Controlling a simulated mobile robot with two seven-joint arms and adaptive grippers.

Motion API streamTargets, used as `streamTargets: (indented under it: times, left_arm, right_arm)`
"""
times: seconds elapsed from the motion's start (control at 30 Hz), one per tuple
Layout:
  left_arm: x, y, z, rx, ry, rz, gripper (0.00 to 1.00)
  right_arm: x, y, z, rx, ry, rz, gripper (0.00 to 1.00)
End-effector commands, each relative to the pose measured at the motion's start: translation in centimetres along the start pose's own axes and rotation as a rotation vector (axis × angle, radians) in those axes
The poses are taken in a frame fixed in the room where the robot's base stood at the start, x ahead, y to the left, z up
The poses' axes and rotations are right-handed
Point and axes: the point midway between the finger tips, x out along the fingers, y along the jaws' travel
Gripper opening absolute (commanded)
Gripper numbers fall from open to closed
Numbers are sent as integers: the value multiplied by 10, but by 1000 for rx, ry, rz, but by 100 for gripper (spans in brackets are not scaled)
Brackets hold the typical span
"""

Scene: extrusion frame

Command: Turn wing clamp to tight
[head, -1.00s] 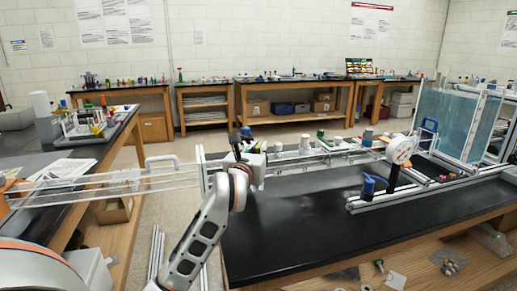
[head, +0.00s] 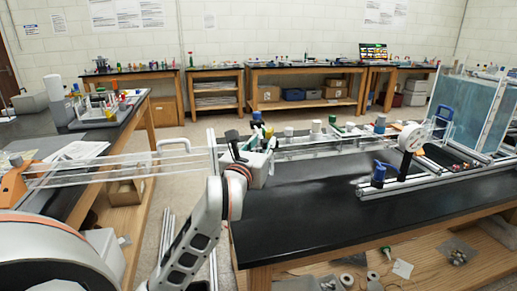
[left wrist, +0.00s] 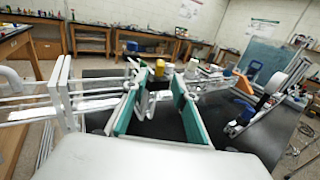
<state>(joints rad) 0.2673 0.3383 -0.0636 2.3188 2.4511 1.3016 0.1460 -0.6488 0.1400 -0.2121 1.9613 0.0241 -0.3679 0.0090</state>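A blue-handled fitting (head: 379,174), which may be the wing clamp, stands on the near rail of the extrusion frame (head: 440,182) on the black bench. I cannot tell how tight it is. In the left wrist view a blue handle (left wrist: 247,113) shows to the right of the fingers. My left gripper (head: 252,143) is above the bench's left end, well left of the fitting. In the left wrist view the left gripper (left wrist: 158,88) has its teal finger pads wide apart, with nothing held between them. My right gripper is out of view.
A round white dial (head: 411,137) on a black post stands right of the blue fitting. A clear tank (head: 470,107) is at the right. Bottles and cups (head: 317,127) line the far rail. The black benchtop (head: 310,210) is bare at its near middle.

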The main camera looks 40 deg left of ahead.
Motion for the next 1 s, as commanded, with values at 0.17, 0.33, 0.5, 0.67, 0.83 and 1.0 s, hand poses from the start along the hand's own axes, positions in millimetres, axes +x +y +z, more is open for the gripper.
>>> streamTargets:
  times: [0.17, 0.33, 0.5, 0.67, 0.83, 1.0]
  left_arm:
    - [-25, 0, 0, -1, 0, -1, 28]
    - [-34, 0, 0, -1, 1, -1, 28]
    - [-35, 0, 0, -1, 1, -1, 28]
    - [-35, 0, 0, -1, 1, -1, 28]
    - [-35, 0, 0, -1, 0, -1, 28]
    - [-37, 6, 9, 56, -57, 30, 28]
  right_arm:
    - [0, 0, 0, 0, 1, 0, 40]
    - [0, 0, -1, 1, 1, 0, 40]
    - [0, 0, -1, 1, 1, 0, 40]
    - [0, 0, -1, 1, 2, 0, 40]
    - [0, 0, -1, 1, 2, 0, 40]
    - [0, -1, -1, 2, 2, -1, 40]
